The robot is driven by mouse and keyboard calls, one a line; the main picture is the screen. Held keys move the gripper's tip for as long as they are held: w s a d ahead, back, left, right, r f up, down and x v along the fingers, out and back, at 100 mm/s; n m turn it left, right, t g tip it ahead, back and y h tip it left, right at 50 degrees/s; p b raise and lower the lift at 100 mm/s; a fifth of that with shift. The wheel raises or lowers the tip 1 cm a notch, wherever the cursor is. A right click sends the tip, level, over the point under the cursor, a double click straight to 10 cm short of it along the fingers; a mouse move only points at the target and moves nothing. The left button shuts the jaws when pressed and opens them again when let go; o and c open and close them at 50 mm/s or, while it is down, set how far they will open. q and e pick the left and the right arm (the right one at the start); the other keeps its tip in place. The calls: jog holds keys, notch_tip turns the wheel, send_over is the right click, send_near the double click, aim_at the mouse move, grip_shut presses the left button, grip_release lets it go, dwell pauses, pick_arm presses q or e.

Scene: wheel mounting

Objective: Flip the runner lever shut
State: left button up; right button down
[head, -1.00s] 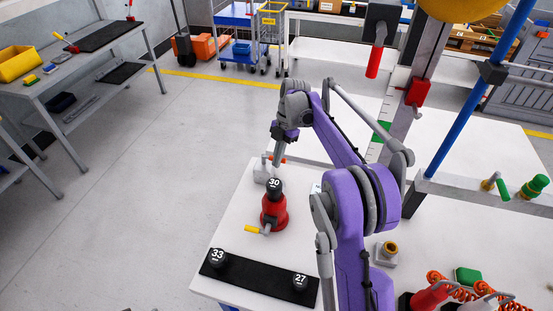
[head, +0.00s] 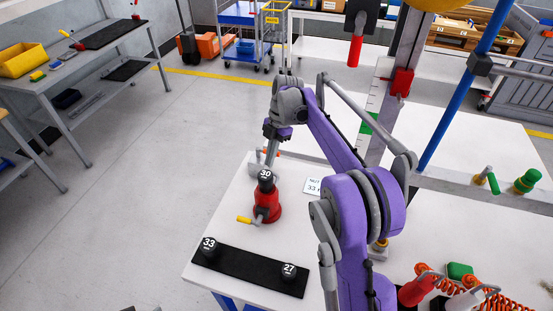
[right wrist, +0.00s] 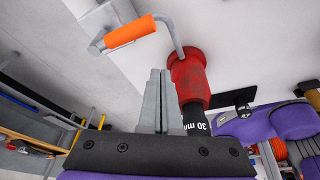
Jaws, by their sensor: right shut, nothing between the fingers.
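The red runner (head: 267,206), its black cap marked 30, stands upright on the white table. Behind the runner is a grey holder (head: 254,169) with an orange grip. In the right wrist view an orange grip (right wrist: 129,32) on a bent grey rod lies just beyond the fingertips, beside the runner's red body (right wrist: 188,80). My right gripper (head: 269,162) is shut and empty, pointing down behind the runner; its fingers (right wrist: 157,80) show closed together. Contact cannot be told. My left gripper is not in view.
A black mat (head: 250,270) with sockets 33 (head: 209,247) and 27 (head: 289,271) lies at the table's front. A card (head: 313,186) lies right of the runner. A grey post with a red clamp (head: 401,82) rises behind my right arm. Floor is clear at left.

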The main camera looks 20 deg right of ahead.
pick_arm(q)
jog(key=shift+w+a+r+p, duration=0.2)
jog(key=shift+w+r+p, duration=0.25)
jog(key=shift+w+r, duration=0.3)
pick_arm(e)
notch_tip(320, 180, up, 8)
jog(key=w+d, duration=0.1)
jog(key=w, duration=0.1)
jog(key=shift+w+f, duration=0.25)
jog(key=shift+w, duration=0.15)
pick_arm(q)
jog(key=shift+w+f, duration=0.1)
pick_arm(e)
jog(key=shift+d, duration=0.1)
